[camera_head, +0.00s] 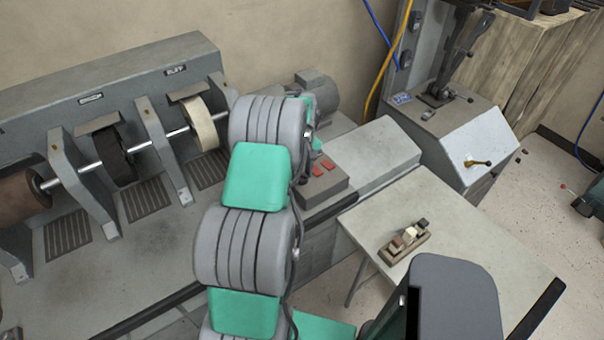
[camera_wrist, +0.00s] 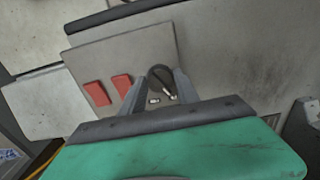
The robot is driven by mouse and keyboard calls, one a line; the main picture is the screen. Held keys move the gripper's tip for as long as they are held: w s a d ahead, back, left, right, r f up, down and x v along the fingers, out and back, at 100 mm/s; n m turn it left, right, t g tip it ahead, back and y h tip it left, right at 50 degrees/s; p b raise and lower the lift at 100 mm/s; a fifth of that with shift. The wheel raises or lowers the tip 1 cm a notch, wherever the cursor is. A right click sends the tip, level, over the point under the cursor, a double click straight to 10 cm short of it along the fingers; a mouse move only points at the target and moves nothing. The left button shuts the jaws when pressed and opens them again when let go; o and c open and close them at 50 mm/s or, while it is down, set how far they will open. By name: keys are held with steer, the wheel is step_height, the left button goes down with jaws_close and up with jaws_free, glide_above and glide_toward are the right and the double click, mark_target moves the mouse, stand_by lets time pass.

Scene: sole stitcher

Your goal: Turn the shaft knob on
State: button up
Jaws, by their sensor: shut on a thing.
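The shaft knob (camera_wrist: 160,73) shows in the wrist view as a small dark rounded piece on the grey control panel (camera_wrist: 110,55). My gripper (camera_wrist: 160,78) has one finger on either side of the knob and is shut on it. Small white marks lie on the panel just below the knob. In the head view the control box (camera_head: 341,186) shows beside my arm, but the knob and my gripper are hidden behind the arm.
Two red buttons (camera_wrist: 97,93) (camera_wrist: 122,84) sit left of the knob in the wrist view. The grinding wheels and shaft (camera_head: 203,124) stand left of my arm. A table (camera_head: 470,215) with a small wooden object (camera_head: 404,241) and a grey machine (camera_head: 470,150) are at right.

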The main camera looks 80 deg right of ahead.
jaws_close()
